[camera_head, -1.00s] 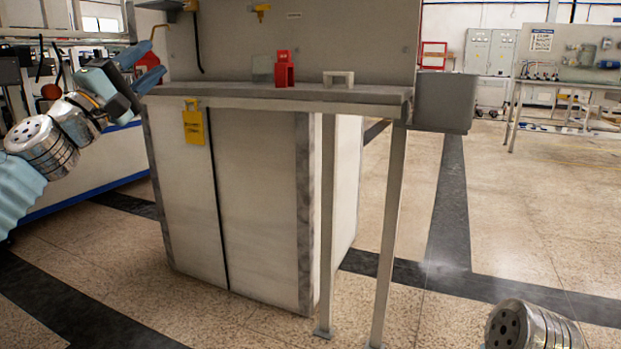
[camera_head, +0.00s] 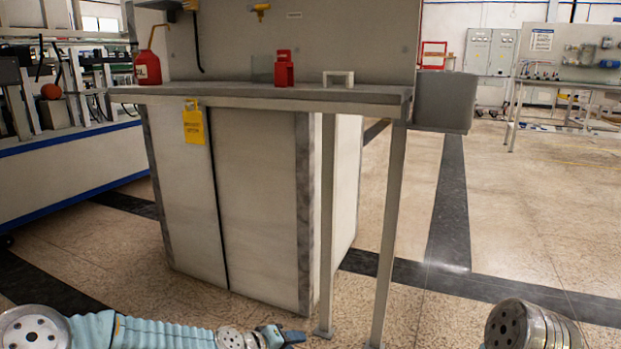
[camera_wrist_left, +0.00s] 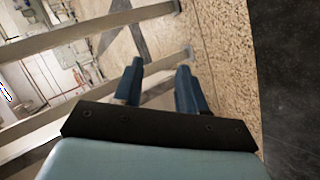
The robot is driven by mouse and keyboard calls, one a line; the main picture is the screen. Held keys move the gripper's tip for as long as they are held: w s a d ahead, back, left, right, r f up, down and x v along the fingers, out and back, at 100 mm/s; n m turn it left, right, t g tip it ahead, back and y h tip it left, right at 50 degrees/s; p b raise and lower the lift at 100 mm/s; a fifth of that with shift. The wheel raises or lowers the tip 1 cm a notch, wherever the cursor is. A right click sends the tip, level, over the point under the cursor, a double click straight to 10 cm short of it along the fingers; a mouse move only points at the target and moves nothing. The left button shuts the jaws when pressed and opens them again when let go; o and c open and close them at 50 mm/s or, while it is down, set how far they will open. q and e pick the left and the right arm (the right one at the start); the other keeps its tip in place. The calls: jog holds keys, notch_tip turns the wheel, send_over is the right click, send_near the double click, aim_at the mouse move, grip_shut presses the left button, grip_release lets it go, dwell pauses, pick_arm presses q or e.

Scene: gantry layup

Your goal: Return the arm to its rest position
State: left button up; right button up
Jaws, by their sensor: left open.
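My left arm lies low along the bottom of the head view. Its gripper (camera_head: 280,336) is near the floor in front of the cabinet, well below the bench top. In the left wrist view the two blue fingers of the left gripper (camera_wrist_left: 158,88) are apart with nothing between them. Only a round metal joint of my right arm shows at the lower right of the head view. The right gripper is out of the frame.
The grey bench (camera_head: 270,95) carries a red oil can (camera_head: 148,68), a red block-like item (camera_head: 284,70) and a small pale bracket (camera_head: 338,78). A yellow tag (camera_head: 194,125) hangs on the cabinet front. A grey bin (camera_head: 445,102) is at its right. Floor at right is clear.

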pick_arm(q)
jog(key=s+a+f+m+g+y, duration=0.2)
jog(key=s+a+f+g, duration=0.15)
jog(key=s+f, duration=0.8)
jog(key=s+a+f+m+g+y, duration=0.1)
jog(key=s+a+f+g+y, duration=0.2)
jog(key=s+f, duration=0.9)
jog(key=s+r+p, duration=0.2)
jog(key=r+p, duration=0.7)
jog(key=r, duration=0.1)
jog(key=s+r+h+p, duration=0.1)
jog(key=s+r+p, duration=0.1)
jog(key=r+p, duration=0.6)
jog(key=shift+p+v, duration=0.35)
jog(key=shift+v, duration=0.65)
